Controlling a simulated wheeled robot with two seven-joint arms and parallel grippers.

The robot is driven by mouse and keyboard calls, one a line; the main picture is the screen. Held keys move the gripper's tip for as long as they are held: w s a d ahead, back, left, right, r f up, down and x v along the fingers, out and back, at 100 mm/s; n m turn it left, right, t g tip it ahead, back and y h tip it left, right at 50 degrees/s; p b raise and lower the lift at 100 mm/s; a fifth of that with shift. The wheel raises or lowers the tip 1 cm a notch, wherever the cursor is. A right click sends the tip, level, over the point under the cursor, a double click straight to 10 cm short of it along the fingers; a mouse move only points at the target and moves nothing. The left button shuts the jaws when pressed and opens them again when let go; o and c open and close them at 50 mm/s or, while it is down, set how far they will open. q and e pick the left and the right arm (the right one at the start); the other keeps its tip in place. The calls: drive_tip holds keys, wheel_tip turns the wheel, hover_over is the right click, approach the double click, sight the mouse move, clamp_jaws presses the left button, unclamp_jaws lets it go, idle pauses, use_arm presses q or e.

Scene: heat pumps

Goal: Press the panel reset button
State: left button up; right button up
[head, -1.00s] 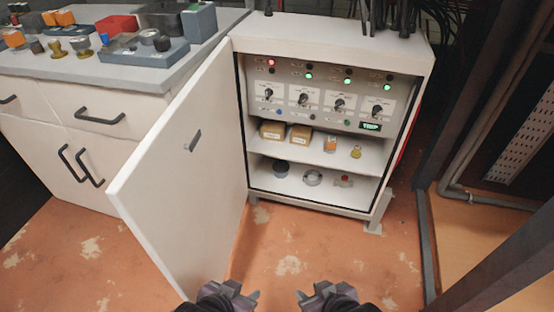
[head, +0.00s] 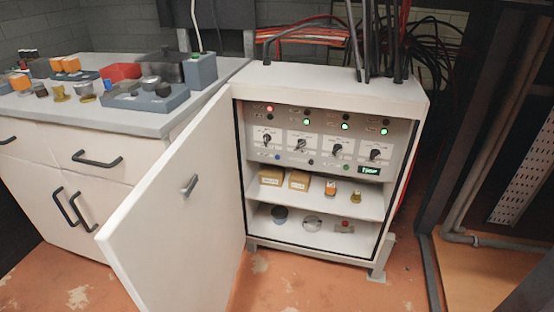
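The white electrical cabinet (head: 330,85) stands with its door (head: 165,205) swung open to the left. Its control panel (head: 322,133) has four rotary switches under rows of lamps. One lamp at the left (head: 269,109) glows red and three others glow green. Below the switches is a row of small buttons: a blue button (head: 278,157), a dark one (head: 311,162) and a green one (head: 346,166). Their labels are too small to read, so I cannot tell which is the reset. A small lit display (head: 370,170) sits at the lower right. Neither gripper is in view.
Cabinet shelves (head: 350,202) hold small boxes and round parts. A workbench (head: 120,125) with drawers and several parts stands at the left. Black cables (head: 367,40) rise from the cabinet top. A dark metal frame (head: 470,130) stands at the right. Floor (head: 262,285) before the cabinet is clear.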

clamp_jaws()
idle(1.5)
